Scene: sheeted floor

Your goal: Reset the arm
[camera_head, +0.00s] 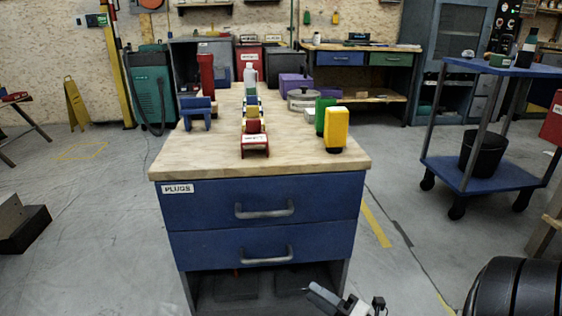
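My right gripper (343,303) shows at the bottom edge, right of centre, in front of the lower part of a blue drawer cabinet (260,226). It is small and cut off by the frame, so its fingers cannot be made out clearly. A black rounded arm link of mine (518,290) fills the bottom right corner. My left arm and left gripper are not in view.
The cabinet has a wooden top (200,162) with several coloured items, including a yellow block (336,130) and a red stand (254,146). A blue cart (490,180) stands at right. Grey floor (100,220) is open at left.

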